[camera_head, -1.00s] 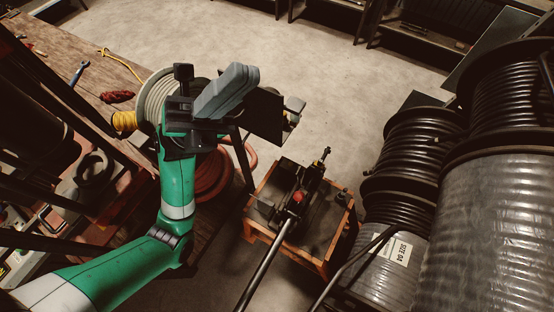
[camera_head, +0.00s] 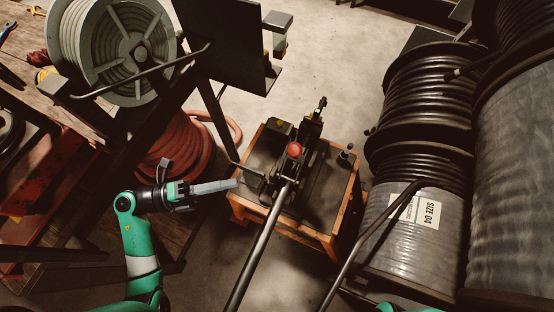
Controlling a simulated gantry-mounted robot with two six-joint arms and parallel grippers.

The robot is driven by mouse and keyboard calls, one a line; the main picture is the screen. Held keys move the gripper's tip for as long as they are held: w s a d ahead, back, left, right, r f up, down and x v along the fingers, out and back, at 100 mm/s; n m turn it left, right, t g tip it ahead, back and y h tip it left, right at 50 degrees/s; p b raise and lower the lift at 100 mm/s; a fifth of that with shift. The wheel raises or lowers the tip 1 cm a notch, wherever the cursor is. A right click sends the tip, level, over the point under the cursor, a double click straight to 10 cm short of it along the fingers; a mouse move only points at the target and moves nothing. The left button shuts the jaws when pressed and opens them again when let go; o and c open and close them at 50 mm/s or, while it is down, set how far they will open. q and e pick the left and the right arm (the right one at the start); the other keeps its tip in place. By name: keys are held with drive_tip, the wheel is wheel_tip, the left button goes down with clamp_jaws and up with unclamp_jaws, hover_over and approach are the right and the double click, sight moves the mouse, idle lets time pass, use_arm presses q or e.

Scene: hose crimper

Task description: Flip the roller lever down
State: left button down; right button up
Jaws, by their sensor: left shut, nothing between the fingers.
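The hose crimper (camera_head: 310,138) stands on an orange-framed wooden stand (camera_head: 334,236), with a red knob (camera_head: 294,150) on top. A long dark metal bar (camera_head: 258,247) runs from it down toward the bottom of the picture. A thin short lever (camera_head: 247,169) sticks out at its left side; I cannot tell for sure which part is the roller lever. My left gripper (camera_head: 237,184) is shut and empty, its grey fingers pointing right, just left of the stand near the thin lever. Contact cannot be told. My right gripper is out of view.
Large hose spools (camera_head: 420,105) stand close on the right. A grey reel (camera_head: 118,50) and a dark panel (camera_head: 225,40) are at upper left. A coiled red hose (camera_head: 180,145) lies behind my left arm. Open floor (camera_head: 350,60) lies beyond the crimper.

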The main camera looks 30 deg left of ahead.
use_arm(q)
drive_tip(key=shift+w+d, duration=0.1)
drive_tip(key=b, duration=0.3)
approach(297, 150)
drive_tip(key=w+d+f, duration=0.1)
drive_tip(key=w+d, duration=0.2)
drive_tip(key=d, duration=0.1)
drive_tip(key=shift+d+f, duration=0.1)
drive_tip(key=shift+d, duration=0.1)
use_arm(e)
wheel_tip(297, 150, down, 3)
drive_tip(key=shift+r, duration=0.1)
